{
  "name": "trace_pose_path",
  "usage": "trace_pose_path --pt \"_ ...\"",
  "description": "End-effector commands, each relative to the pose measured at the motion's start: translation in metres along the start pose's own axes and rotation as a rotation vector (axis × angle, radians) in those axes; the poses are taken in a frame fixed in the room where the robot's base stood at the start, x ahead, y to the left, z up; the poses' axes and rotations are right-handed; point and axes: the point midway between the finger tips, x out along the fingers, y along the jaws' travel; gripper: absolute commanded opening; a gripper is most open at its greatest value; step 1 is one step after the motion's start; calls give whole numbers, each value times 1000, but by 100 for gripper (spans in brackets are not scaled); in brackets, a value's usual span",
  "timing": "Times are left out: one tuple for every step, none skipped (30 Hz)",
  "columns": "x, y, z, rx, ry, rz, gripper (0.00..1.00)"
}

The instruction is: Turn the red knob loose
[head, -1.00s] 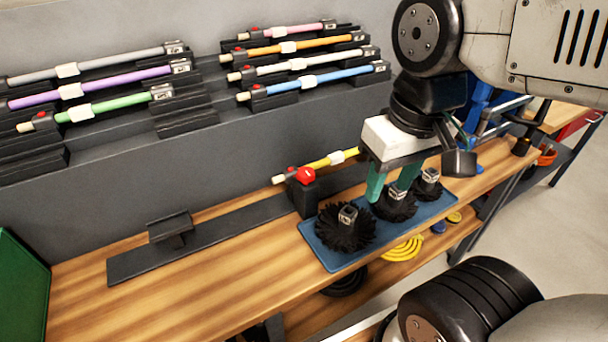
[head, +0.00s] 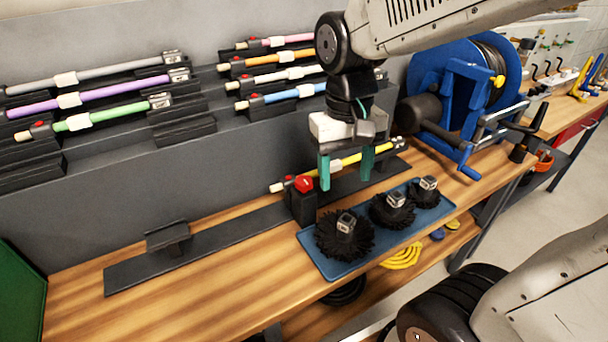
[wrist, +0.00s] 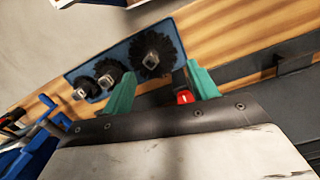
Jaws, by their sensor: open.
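The red knob (head: 304,184) sits on top of a black clamp block (head: 301,204) on the bench. A yellow rod (head: 352,158) lies through that clamp, its pale end sticking out to the left. My gripper (head: 346,184) is open and empty, its green fingers pointing down above the yellow rod, just right of the knob. In the wrist view the red knob (wrist: 184,97) shows close to the right-hand finger of my gripper (wrist: 160,92), between the two fingers in the picture. The fingers hide part of the rod. I cannot tell their exact height above it.
A blue tray (head: 322,268) with three black round brushes lies in front of the clamp. A grey wall rack (head: 110,150) holds several coloured rods behind. A blue hose reel (head: 450,85) stands to the right.

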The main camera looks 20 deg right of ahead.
Motion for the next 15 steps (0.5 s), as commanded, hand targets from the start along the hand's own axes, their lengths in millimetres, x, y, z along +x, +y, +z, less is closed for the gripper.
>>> trace_pose_path --pt "6 -5 -20 43 -17 3 59" --pt "9 -8 -31 74 -20 5 59" --pt "13 -11 -45 118 -23 6 59" --pt "16 -14 -56 152 -25 7 59" --pt "19 -16 -66 186 -22 7 59" --pt "22 -20 -79 234 -20 6 59" --pt "24 -22 -89 269 -14 5 59" --pt "26 -24 -98 305 -9 3 59" --pt "28 -27 -110 358 4 -1 59" --pt "27 -29 -119 401 18 -7 59" --pt "24 -30 -125 439 33 -14 59" --pt "20 -31 -131 480 54 -24 59" --pt "17 -32 -134 507 65 -30 59" --pt "16 -32 -135 529 71 -34 59" --pt "17 -32 -135 551 74 -36 59"
